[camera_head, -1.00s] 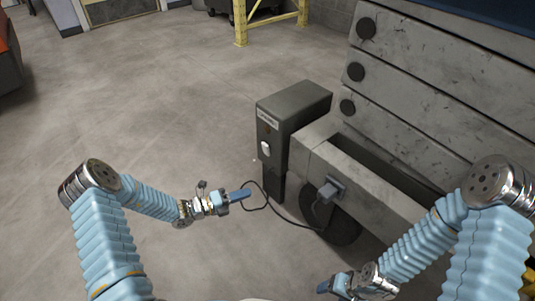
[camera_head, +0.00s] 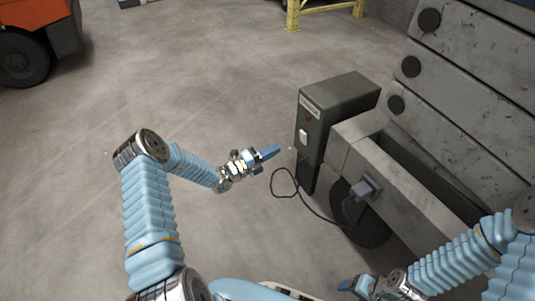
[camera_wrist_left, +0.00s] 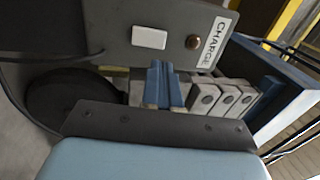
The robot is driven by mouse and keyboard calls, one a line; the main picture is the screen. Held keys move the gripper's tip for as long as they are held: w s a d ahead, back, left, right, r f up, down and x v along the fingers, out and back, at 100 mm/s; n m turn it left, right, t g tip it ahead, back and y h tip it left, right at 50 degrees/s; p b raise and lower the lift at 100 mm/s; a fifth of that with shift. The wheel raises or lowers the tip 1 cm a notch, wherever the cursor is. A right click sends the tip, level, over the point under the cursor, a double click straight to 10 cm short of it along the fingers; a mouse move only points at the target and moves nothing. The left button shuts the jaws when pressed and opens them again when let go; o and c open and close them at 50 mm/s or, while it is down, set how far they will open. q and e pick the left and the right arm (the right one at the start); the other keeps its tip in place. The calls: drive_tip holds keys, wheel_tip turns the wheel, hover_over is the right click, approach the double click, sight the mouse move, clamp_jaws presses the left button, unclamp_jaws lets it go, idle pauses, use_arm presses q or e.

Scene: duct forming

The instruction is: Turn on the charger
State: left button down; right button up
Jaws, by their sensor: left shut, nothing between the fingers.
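The charger (camera_head: 322,114) is a dark grey box on a post, standing beside the large grey machine. Its front carries a white rocker switch (camera_head: 303,136) and a label near the top. In the left wrist view the white switch (camera_wrist_left: 149,38), a round brownish button or lamp (camera_wrist_left: 193,42) and the "CHARGE" label (camera_wrist_left: 215,43) show on the charger's face. My left gripper (camera_head: 275,150) is shut and empty, a short gap left of the charger and pointing toward its switch side. My right gripper (camera_head: 349,285) is low at the bottom edge; its fingers are too small to judge.
A plug (camera_head: 365,188) sits on the grey machine (camera_head: 462,95), with a black cable looping over the floor below the charger. A dark wheel (camera_head: 362,222) is under the machine. An orange vehicle (camera_head: 32,40) stands far left. Open floor lies left of the charger.

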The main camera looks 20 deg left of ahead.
use_arm(q)
drive_tip(key=b+x, duration=0.1)
drive_tip(key=x, duration=0.8)
drive_tip(key=shift+w, duration=0.1)
use_arm(e)
drive_tip(key=shift+a+f, duration=0.1)
drive_tip(key=shift+f, duration=0.45)
use_arm(q)
drive_tip(key=shift+w+d+r+g+y+p, duration=0.25)
drive_tip(key=shift+r+p, duration=0.3)
drive_tip(key=shift+p, duration=0.4)
drive_tip(key=shift+f+b, duration=0.4)
drive_tip(key=shift+s+a, duration=0.15)
drive_tip(key=shift+s, duration=0.1)
drive_tip(key=p, duration=0.3)
approach(302, 134)
drive_tip(key=s+a+r, duration=0.3)
drive_tip(key=s+a, duration=0.1)
drive_tip(key=s, duration=0.1)
use_arm(e)
drive_tip(key=r, duration=0.2)
drive_tip(key=s+a+r, duration=0.1)
drive_tip(key=shift+a+r, duration=0.1)
drive_tip(key=shift+r, duration=0.3)
